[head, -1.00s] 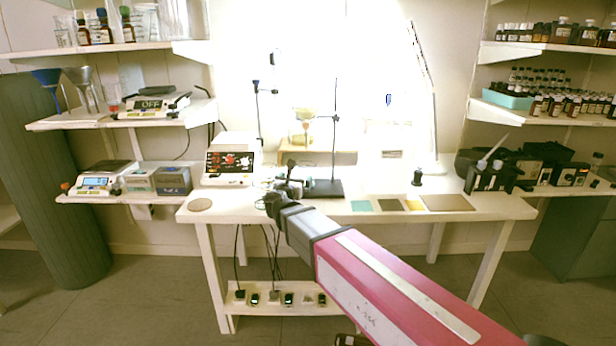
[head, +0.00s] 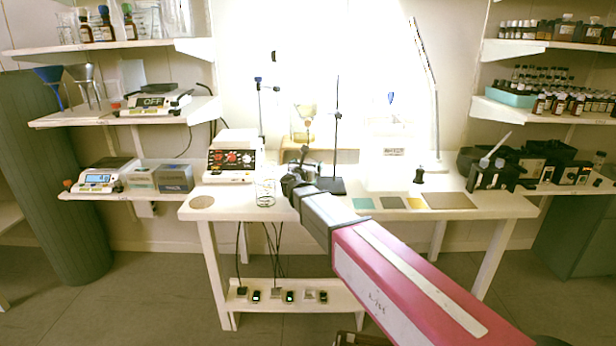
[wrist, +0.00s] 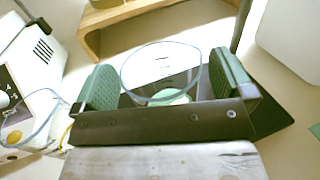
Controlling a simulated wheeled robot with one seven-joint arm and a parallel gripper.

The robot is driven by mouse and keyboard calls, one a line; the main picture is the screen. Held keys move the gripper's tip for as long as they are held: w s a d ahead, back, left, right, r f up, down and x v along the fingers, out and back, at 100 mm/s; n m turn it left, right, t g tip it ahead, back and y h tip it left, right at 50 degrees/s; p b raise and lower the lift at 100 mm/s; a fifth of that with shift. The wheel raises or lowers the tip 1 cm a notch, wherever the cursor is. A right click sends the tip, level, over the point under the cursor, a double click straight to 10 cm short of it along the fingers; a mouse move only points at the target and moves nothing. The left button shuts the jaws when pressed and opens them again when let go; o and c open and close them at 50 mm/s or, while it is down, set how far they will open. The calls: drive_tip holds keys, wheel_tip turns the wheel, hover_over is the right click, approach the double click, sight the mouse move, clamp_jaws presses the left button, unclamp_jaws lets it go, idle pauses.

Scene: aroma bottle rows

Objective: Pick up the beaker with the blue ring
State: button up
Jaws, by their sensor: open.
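In the wrist view a clear glass beaker (wrist: 145,72) with a thin blue-grey rim stands between the two green finger pads of my gripper (wrist: 165,85). A pale green disc shows low inside its outline. The fingers are spread apart, one on each side, and I cannot tell whether either touches the glass. A second clear glass (wrist: 28,118) with a bluish rim is partly in view at the left. In the head view my gripper (head: 303,168) is over the worktable, and a clear glass (head: 265,188) with a greenish ring stands left of it. Which glass has the blue ring is unclear.
A black stand base (head: 331,186) is just behind my gripper. A wooden stand (wrist: 135,12) is beyond the beaker. Coloured squares lie to the right; the front right is clear.

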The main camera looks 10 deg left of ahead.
drive_tip(key=shift+c, duration=0.4)
drive_tip(key=c, duration=1)
